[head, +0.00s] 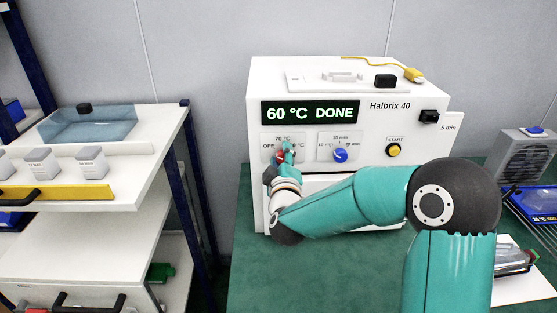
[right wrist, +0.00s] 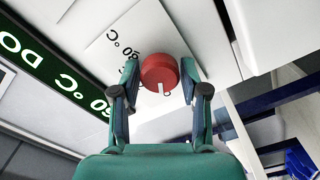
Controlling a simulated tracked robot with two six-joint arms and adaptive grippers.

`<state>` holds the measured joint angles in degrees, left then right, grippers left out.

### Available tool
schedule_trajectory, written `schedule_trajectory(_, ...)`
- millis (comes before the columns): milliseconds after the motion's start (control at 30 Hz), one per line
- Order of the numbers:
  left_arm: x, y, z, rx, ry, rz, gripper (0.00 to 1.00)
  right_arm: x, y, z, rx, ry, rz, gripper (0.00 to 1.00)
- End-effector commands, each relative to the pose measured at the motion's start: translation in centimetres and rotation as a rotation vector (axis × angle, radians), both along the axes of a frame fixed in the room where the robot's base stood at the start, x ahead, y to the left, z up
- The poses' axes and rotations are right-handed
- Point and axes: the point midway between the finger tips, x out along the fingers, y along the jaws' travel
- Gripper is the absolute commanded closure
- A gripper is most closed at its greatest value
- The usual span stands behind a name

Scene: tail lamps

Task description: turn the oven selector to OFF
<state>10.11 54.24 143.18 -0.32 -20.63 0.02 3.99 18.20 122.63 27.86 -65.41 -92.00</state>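The oven (head: 350,85) stands on a green bench, and its display (head: 310,112) reads 60 °C DONE. A white pointer mark on the knob faces the bottom of the right wrist view. My right gripper (right wrist: 161,78) has one finger on each side of the knob, seemingly touching both sides. In the head view the gripper (head: 287,155) mostly hides the knob. My left gripper is not in view.
A blue knob (head: 340,155) and a yellow START button (head: 393,150) sit right of the selector. A white shelf cart (head: 150,165) with a blue tray (head: 90,124) stands at left. My right arm crosses in front of the oven's lower front.

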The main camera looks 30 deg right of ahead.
Motion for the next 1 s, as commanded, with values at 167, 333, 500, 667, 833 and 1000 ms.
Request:
schedule_trajectory(167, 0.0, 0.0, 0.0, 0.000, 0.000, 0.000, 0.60, -0.1, -0.1, -0.2, 0.002, 0.003, -0.002, 0.38)
schedule_trajectory(333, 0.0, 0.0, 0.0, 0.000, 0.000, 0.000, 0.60, -0.1, -0.1, -0.2, 0.004, 0.004, -0.003, 0.38)
schedule_trajectory(500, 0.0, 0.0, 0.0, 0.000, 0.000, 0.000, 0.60, -0.8, 0.4, -0.3, 0.004, 0.005, -0.001, 0.38)
schedule_trajectory(667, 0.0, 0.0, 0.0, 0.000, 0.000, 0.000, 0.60, -2.7, 1.6, -0.3, 0.004, 0.005, -0.001, 0.38)
schedule_trajectory(833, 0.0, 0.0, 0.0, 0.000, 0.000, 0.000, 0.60, -5.6, 3.5, -0.3, 0.004, 0.004, 0.001, 0.38)
schedule_trajectory(1000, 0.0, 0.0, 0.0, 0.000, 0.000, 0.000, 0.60, -8.2, 5.1, -0.3, 0.004, 0.004, 0.001, 0.38)
